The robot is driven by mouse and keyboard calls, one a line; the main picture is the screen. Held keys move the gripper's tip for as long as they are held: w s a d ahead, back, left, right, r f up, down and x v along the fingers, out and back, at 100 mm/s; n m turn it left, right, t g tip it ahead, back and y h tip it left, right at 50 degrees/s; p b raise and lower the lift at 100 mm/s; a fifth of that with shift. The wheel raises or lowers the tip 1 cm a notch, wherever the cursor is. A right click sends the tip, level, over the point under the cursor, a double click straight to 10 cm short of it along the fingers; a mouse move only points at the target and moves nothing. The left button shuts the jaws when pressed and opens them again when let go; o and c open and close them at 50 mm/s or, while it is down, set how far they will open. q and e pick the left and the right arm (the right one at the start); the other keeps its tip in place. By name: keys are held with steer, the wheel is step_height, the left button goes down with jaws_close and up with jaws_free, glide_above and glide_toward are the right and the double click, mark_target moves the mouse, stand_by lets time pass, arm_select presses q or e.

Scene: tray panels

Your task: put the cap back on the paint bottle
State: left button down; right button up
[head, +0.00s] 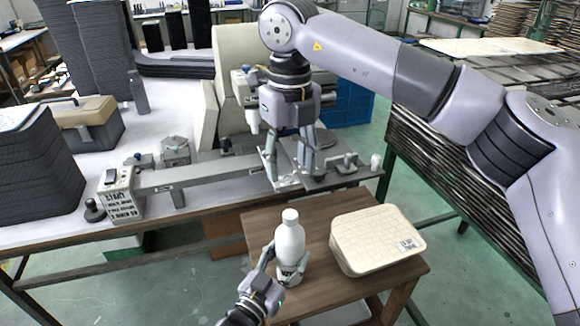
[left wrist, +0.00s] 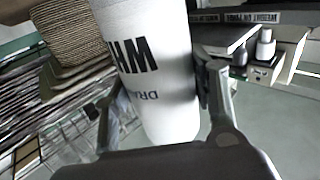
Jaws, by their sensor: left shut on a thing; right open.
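A white bottle (head: 290,243) with dark lettering is upright over the small brown table, its narrower top pointing up. I cannot tell whether that white top is a bare neck or a cap. My left gripper (head: 276,268) is shut on the bottle's lower body from the left. In the left wrist view the bottle (left wrist: 155,60) fills the middle, between the two fingers. Whether its base touches the table is unclear. My right gripper (head: 288,172) is open and points down over the workbench, behind the bottle. No separate cap can be made out with certainty.
A cream box (head: 376,240) with a label stands right of the bottle on the brown table (head: 328,283). The long workbench (head: 50,238) behind carries a metal fixture (head: 215,172), a tool case (head: 88,125) and dark stacks. A small white cylinder (head: 376,161) sits at its right end.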

arm_select(q)
steer(key=c, duration=0.6)
jaws_free()
steer(key=v, duration=1.2)
